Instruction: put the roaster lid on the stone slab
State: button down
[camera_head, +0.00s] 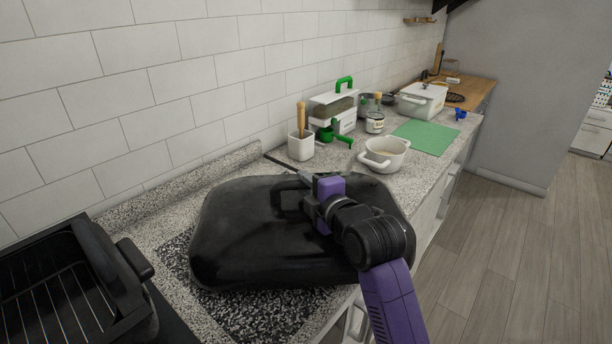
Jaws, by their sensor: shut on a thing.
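The roaster lid (245,235) is a large black, glossy, rounded rectangle in the middle of the view. My gripper (304,180) is shut on it near its top handle, at the far side of the lid's centre. The stone slab (240,312) is a dark speckled square on the counter. The lid covers most of it, and slab shows along the left and near sides. I cannot tell whether the lid touches the slab or hangs just above it. My purple and black arm hides the lid's right part.
A black roaster base (130,285) with a wire rack stands at the lower left. Beyond the lid are a white utensil cup (301,147), a white pot (384,155), a green mat (426,137) and a white lidded box (422,102). A tiled wall bounds the counter's back.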

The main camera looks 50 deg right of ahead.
jog(key=shift+f, duration=1.5)
jog(key=c, duration=1.2)
grip_release()
jog(key=shift+f, duration=0.2)
jog(key=shift+c, duration=0.2)
jog(key=shift+s, duration=0.1)
jog(key=b+v, duration=0.1)
jog(key=v, duration=1)
jog(key=shift+s+a+r, duration=0.1)
jog(key=shift+s+a, duration=0.1)
jog(key=shift+s, duration=0.15)
